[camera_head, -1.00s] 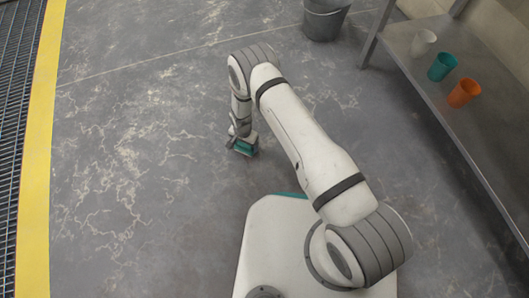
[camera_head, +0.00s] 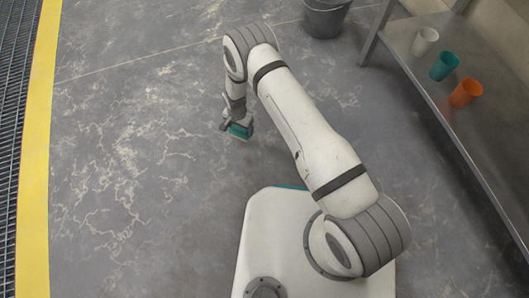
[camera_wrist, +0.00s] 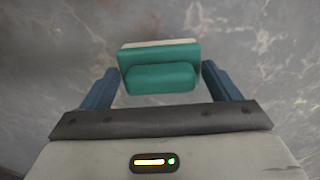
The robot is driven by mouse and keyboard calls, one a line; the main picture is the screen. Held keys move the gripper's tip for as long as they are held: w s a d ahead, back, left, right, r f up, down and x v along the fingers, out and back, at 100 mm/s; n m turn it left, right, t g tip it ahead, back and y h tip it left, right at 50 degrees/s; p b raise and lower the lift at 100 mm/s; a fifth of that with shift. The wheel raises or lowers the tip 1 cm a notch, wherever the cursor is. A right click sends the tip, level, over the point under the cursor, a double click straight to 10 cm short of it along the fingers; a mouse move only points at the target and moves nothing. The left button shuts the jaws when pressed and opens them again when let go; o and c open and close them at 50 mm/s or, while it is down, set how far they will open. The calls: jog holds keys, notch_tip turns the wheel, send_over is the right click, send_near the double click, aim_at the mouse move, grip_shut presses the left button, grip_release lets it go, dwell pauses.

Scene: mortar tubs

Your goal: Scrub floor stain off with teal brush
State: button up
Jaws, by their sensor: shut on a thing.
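The teal brush (camera_head: 240,131) is in my gripper (camera_head: 233,124), low near the grey floor (camera_head: 120,210) left of my arm. In the wrist view the teal brush (camera_wrist: 160,72) sits between the two blue fingers of my gripper (camera_wrist: 163,85), with a pale strip along its far edge. My gripper is shut on it. I cannot tell whether the brush touches the floor. Pale, vein-like marks (camera_head: 125,160) spread over the floor left of the brush; I cannot tell which of them is the stain.
A grey bucket (camera_head: 326,18) stands at the top. A metal bench (camera_head: 440,95) along the right holds a white cup (camera_head: 425,41), a teal cup (camera_head: 444,66) and an orange cup (camera_head: 465,93). A yellow strip (camera_head: 38,150) and dark grating (camera_head: 15,150) edge the left. The floor between is open.

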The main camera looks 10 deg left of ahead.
jog(key=shift+r+p, duration=0.7)
jog(key=shift+r, duration=0.9)
jog(key=shift+a, duration=0.1)
